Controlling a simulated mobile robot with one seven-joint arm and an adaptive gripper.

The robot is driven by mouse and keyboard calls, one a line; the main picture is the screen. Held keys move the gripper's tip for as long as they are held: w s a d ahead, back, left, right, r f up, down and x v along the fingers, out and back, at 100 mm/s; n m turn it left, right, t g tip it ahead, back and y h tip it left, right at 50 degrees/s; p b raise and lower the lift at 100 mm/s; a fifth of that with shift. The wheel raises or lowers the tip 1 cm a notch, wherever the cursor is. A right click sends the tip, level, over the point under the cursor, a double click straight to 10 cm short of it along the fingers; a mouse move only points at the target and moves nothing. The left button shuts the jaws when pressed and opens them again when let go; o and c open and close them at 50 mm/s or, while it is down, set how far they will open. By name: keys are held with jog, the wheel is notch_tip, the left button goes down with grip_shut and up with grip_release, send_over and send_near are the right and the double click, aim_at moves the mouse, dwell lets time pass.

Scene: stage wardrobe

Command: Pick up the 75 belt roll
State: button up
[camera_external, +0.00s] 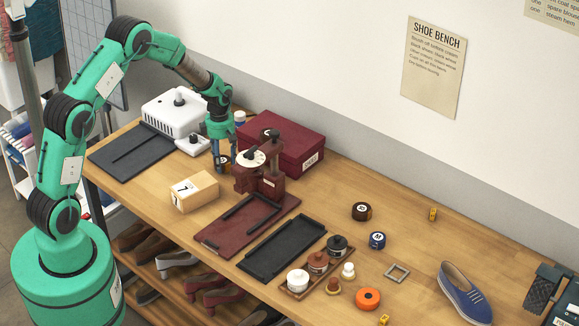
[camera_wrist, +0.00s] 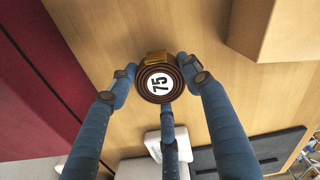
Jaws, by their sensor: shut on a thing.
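The 75 belt roll (camera_wrist: 148,90) is a brown coiled belt with a white label reading 75 and a gold-coloured buckle. In the wrist view it sits between the blue fingers of my gripper (camera_wrist: 160,84), which is shut on it. In the external view my gripper (camera_external: 223,165) points down at the bench between the wooden block and the dark red box. The roll (camera_external: 224,160) shows there only in part, behind the fingers. I cannot tell whether it touches the bench top.
A wooden block marked 7 (camera_external: 195,191) stands close in front, a dark red press (camera_external: 261,165) close to the right. A dark red box (camera_external: 298,145) and white machine (camera_external: 176,113) stand behind. Other rolls (camera_external: 361,211) lie further right; bench between is partly clear.

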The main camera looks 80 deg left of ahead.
aim_at(223, 160)
notch_tip(223, 160, up, 9)
jog(key=shift+f+p, duration=0.1)
jog(key=shift+p, duration=0.3)
dwell(0.6)
